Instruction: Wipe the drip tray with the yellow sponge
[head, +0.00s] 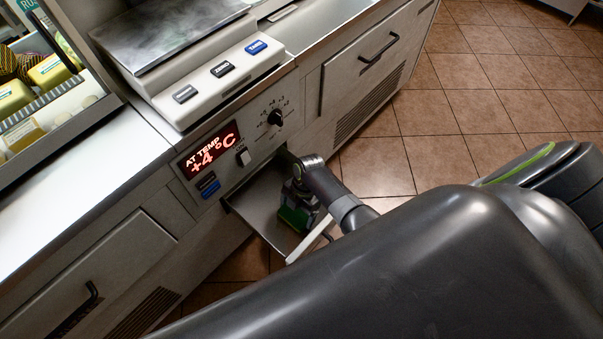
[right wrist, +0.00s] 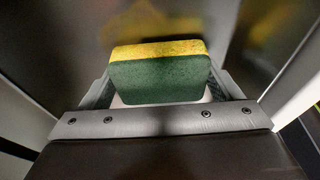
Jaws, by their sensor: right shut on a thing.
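The drip tray (head: 262,190) is a shallow metal tray pulled out from the counter front below the control panel, with a pale front edge (head: 312,240). My right gripper (head: 298,203) reaches into it from the right and is shut on the sponge (head: 294,218). In the right wrist view the sponge (right wrist: 160,78) has a yellow layer and a dark green scouring layer, held between both fingers of the gripper (right wrist: 160,92). Shiny metal of the tray (right wrist: 65,50) lies beyond it. I cannot tell whether the sponge touches the tray. My left gripper is out of view.
The control panel with a red temperature display (head: 208,150) and a black knob (head: 275,117) is just above the tray. A scale (head: 215,80) stands on the counter. A drawer handle (head: 380,47) sticks out farther right. Tiled floor (head: 465,90) is open on the right.

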